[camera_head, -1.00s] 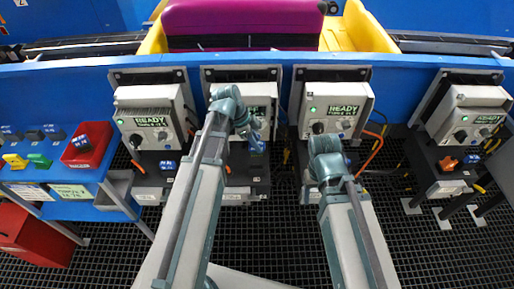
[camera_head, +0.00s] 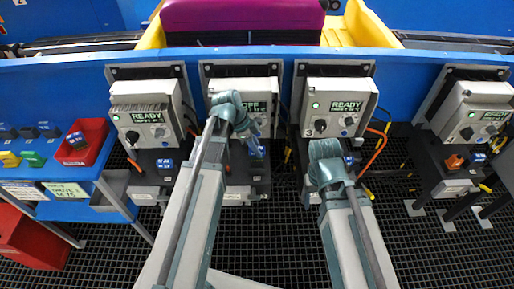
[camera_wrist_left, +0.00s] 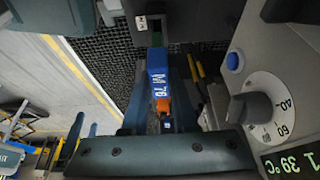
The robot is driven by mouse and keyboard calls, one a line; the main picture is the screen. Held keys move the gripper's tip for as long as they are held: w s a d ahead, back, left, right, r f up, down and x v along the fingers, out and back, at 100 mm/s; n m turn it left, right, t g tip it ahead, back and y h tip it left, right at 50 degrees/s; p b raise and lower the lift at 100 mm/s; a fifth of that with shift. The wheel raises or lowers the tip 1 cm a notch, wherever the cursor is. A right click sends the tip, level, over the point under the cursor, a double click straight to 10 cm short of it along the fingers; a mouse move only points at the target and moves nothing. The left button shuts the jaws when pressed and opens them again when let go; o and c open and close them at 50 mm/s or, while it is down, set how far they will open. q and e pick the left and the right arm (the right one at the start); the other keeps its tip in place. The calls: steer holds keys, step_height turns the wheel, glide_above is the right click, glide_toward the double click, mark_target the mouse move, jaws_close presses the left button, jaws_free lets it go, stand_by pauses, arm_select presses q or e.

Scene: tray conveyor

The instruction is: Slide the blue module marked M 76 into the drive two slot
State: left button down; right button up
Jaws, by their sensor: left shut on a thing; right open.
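The blue module marked M 76 (camera_wrist_left: 157,72) is between the fingers of my left gripper (camera_wrist_left: 160,90) in the left wrist view, with an orange part at its near end. My left gripper is shut on it. Its far end is close to a dark opening; I cannot tell whether it is inside. In the head view my left gripper (camera_head: 252,138) is in front of drive two (camera_head: 243,88), whose display reads OFF. The slot is largely hidden behind the gripper. My right gripper (camera_head: 325,152) is open, in front of the third drive; its fingertips are hard to make out.
Drives with READY displays stand left (camera_head: 147,112) and right (camera_head: 338,105) of drive two. An orange cable (camera_head: 377,150) hangs beside the third drive. A red tray (camera_head: 82,147) holds a module at far left. In the left wrist view a dial (camera_wrist_left: 262,113) is close on the right.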

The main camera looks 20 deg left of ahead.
mark_target(257, 160)
arm_select(q)
steer(key=shift+f+b, duration=0.45)
steer(key=shift+f, duration=0.4)
steer(key=shift+f+b, duration=2.6)
stand_by(0.5)
steer(key=c, duration=0.6)
jaws_free()
steer(key=shift+r, duration=0.1)
steer(key=p+v, duration=1.3)
steer(key=shift+a+r, duration=0.2)
steer(key=shift+r, duration=0.1)
steer(key=s+d+n+g+y+p, duration=0.1)
steer(key=s+d+n+y, duration=0.4)
steer(key=s+d+n, duration=0.6)
steer(key=s+d, duration=0.2)
steer(key=d, duration=0.2)
steer(key=shift+d+y, duration=0.3)
